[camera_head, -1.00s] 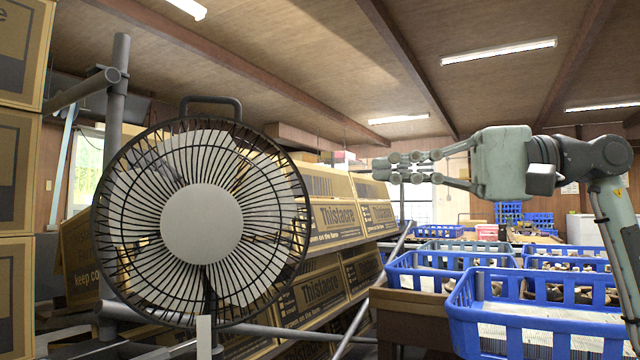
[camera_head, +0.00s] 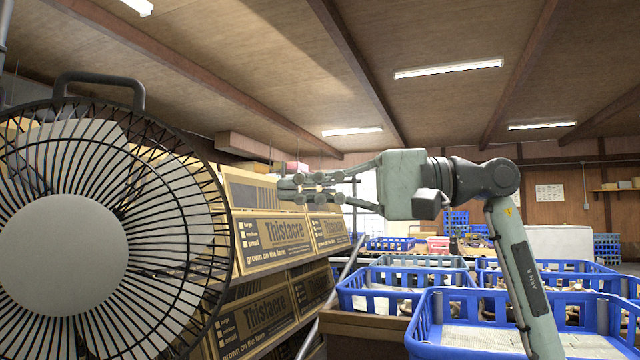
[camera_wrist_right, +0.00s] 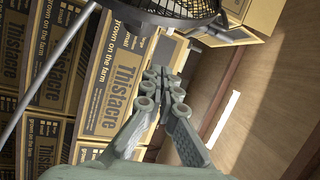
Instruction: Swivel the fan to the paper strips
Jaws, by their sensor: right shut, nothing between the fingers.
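The fan (camera_head: 63,254) has a black wire cage, a pale round hub and a top handle. It fills the left of the head view, its left and lower parts cut off by the frame edge. Its cage also shows at the top of the right wrist view (camera_wrist_right: 178,10). My right gripper (camera_head: 290,190) is shut and empty, pointing left toward the cage, with a gap in the picture between its fingertips and the cage rim. The fingers are together in the right wrist view (camera_wrist_right: 164,78). I cannot make out paper strips. My left gripper is not in view.
Stacked cardboard boxes (camera_head: 285,236) stand behind the fan and gripper. Blue crates (camera_head: 470,341) fill the lower right, below my right arm. A slanted metal bar (camera_head: 342,268) stands between boxes and crates. The space above the crates is open.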

